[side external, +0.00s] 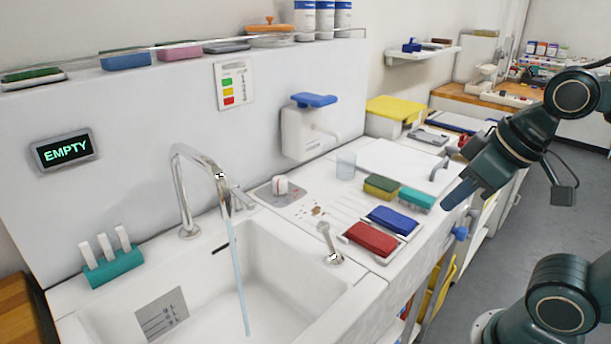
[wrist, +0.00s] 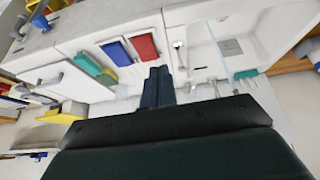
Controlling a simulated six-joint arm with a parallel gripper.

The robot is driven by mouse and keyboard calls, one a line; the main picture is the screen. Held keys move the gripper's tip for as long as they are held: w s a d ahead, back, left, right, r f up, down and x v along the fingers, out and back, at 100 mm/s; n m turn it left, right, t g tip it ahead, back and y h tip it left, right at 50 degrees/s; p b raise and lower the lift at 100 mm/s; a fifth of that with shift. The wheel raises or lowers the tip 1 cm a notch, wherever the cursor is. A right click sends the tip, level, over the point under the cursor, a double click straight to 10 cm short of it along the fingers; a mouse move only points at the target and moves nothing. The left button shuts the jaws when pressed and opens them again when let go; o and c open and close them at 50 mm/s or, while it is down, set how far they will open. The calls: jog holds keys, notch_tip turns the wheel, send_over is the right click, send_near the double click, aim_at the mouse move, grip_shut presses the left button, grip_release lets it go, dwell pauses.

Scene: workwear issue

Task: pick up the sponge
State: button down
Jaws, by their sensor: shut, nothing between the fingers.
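A yellow sponge with a dark green top (side external: 381,187) lies on the white counter to the right of the sink, beside a teal brush-like block (side external: 416,199). In the wrist view the sponge (wrist: 108,77) is left of my fingers, partly beside the teal block (wrist: 88,65). My gripper (side external: 449,204) is shut and empty, in the air to the right of the teal block and apart from the sponge. Its two fingers (wrist: 158,72) are together in the wrist view.
A blue block (side external: 392,219) and a red block (side external: 371,238) lie in white trays in front of the sponge. A clear cup (side external: 346,165) stands behind it. The faucet (side external: 222,190) runs into the sink (side external: 290,262). More pads lie on the ledge above. A display (side external: 65,150) reads EMPTY.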

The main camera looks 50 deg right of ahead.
jog(key=shift+c, duration=2.4)
grip_release()
jog(key=shift+w, duration=0.1)
jog(key=g, duration=0.1)
send_over(382, 182)
jog(key=s, duration=0.3)
jog(key=shift+w+f, duration=0.2)
jog(key=shift+f, duration=6.15)
jog(key=shift+x, duration=0.8)
